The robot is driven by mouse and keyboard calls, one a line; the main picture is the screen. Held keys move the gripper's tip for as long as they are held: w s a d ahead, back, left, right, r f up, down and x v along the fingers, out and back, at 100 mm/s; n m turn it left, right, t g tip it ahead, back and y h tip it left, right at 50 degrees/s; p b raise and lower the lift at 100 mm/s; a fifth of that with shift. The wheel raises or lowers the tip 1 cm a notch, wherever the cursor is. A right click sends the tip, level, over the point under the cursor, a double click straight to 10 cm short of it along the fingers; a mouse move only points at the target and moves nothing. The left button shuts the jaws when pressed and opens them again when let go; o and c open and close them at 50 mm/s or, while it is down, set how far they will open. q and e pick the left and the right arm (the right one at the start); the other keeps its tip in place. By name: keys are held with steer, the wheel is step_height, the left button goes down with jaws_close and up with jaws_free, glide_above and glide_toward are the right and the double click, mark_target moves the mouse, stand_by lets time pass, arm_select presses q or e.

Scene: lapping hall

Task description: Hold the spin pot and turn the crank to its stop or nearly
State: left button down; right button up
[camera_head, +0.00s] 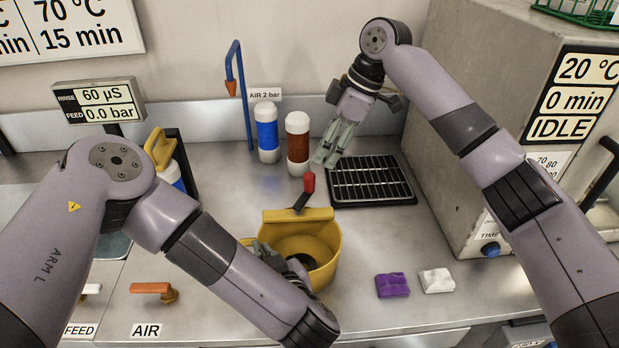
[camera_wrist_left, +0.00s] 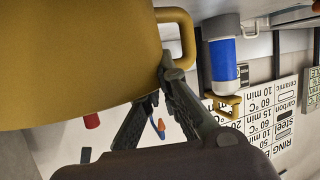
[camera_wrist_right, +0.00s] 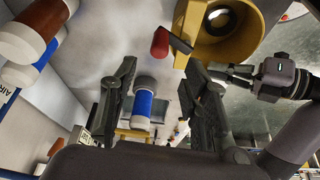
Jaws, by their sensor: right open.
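The spin pot (camera_head: 318,262) is a yellow bowl with a flat yellow bar along its back rim. Its crank (camera_head: 300,202) is a dark arm with an upright red knob (camera_head: 309,182) behind that bar. My left gripper (camera_head: 262,250) is at the pot's left side. In the left wrist view its fingers close around the lower end of the pot's loop handle (camera_wrist_left: 188,38), and the fingertips partly hide the grip. My right gripper (camera_head: 326,160) is open and empty above and behind the knob. In the right wrist view the red knob (camera_wrist_right: 160,43) lies beyond the gap between its fingers.
A blue bottle (camera_head: 267,135) and a brown bottle (camera_head: 298,140) stand at the back. A black drain grid (camera_head: 372,182) lies right of them. Purple (camera_head: 392,285) and white (camera_head: 437,280) cloths lie right of the pot. A grey oven-like machine (camera_head: 500,110) bounds the right.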

mark_target(312, 174)
steer(key=x, duration=0.9)
steer(key=shift+f, duration=0.25)
jaws_close()
